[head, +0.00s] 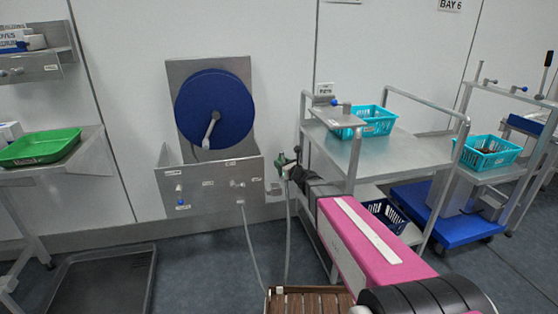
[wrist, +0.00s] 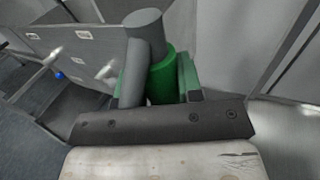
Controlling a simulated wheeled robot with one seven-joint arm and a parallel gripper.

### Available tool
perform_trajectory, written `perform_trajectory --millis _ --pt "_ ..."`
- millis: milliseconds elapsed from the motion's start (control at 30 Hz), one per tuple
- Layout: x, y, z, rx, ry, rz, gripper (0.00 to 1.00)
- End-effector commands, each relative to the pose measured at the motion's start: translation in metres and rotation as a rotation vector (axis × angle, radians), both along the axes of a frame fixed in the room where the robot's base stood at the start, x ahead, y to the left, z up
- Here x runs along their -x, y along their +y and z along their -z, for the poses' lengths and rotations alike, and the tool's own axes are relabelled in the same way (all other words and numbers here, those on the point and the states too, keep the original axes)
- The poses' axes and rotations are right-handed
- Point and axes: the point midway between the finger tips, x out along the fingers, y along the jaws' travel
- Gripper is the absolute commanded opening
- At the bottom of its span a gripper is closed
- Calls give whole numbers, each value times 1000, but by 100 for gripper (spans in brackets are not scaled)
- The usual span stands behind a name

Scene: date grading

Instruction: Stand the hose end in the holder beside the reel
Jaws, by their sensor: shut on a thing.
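The hose reel (head: 228,95), a blue disc with a grey crank, is on a grey wall panel above a metal box front (head: 208,185). My gripper (head: 287,167) is just right of that box front. It is shut on the hose end (wrist: 160,82), a green collar with a grey cylindrical tip, which stands roughly upright between the fingers in the wrist view. A grey hose (head: 288,235) hangs from the gripper and another length drops from the box front. A small grey bracket (head: 274,190), apparently the holder, is low beside the box, partly hidden; I cannot tell whether the hose end touches it.
A metal trolley (head: 400,155) with a turquoise basket (head: 372,122) stands close on the right, near my arm. Another turquoise basket (head: 492,153) is further right. A green tray (head: 40,147) is on the left bench. A dark floor tray (head: 105,280) lies at lower left.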

Motion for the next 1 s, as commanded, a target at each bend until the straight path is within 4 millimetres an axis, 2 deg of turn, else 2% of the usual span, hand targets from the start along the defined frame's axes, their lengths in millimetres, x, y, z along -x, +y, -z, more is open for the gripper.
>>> perform_trajectory --millis 100,333,800,1000 --pt "-5 11 5 0 0 9 1" --pt "-18 17 11 -1 0 13 1" --pt "-66 31 36 -2 -1 11 1" --pt "-64 30 58 -2 0 11 1"
